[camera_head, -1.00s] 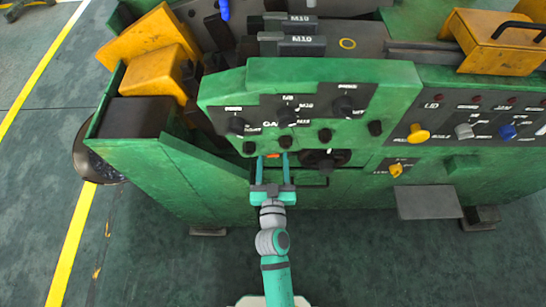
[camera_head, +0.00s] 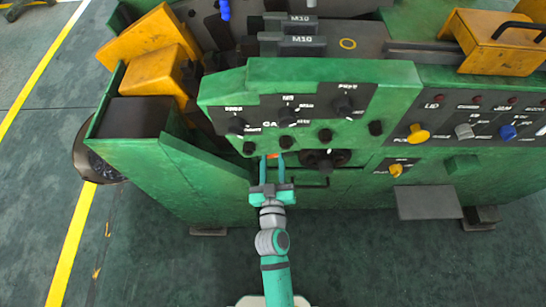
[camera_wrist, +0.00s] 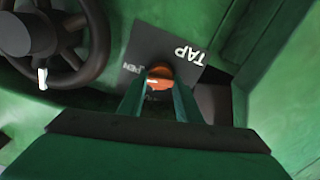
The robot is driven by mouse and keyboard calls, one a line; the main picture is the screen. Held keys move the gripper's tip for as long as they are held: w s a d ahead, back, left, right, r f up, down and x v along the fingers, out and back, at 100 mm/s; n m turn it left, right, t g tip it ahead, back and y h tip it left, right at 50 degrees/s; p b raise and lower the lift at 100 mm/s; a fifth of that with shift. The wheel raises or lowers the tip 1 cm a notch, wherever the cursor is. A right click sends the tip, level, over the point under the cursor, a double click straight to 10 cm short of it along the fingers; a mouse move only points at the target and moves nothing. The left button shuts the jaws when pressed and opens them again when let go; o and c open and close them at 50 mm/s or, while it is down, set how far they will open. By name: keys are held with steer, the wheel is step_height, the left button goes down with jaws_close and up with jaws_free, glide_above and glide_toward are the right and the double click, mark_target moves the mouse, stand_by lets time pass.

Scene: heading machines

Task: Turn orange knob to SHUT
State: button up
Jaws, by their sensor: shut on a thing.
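The orange knob (camera_wrist: 160,74) sits on a dark label plate (camera_wrist: 142,45) in the wrist view. A small white mark shows on the knob's near left side. My gripper (camera_wrist: 160,90) has one finger on each side of the knob and is shut on it. In the head view my gripper (camera_head: 272,157) reaches the green panel's lower front, and only a bit of the orange knob (camera_head: 271,156) shows between the fingers.
A black handwheel (camera_wrist: 75,45) with a pale handle stands close left of the knob in the wrist view. Above my gripper, the green control panel (camera_head: 220,98) carries several black knobs. A yellow knob (camera_head: 418,134) is farther right. The floor in front is clear.

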steer(key=n, duration=0.7)
steer(key=shift+a+f, duration=0.1)
steer(key=shift+a, duration=0.05)
steer(key=n, duration=0.4)
steer(key=shift+n, duration=0.3)
steer(key=shift+f+n, duration=0.1)
steer(key=shift+n, duration=1.4)
steer(key=o, duration=1)
steer(key=shift+o, duration=0.2)
steer(key=s, duration=1)
steer(key=shift+s, duration=0.4)
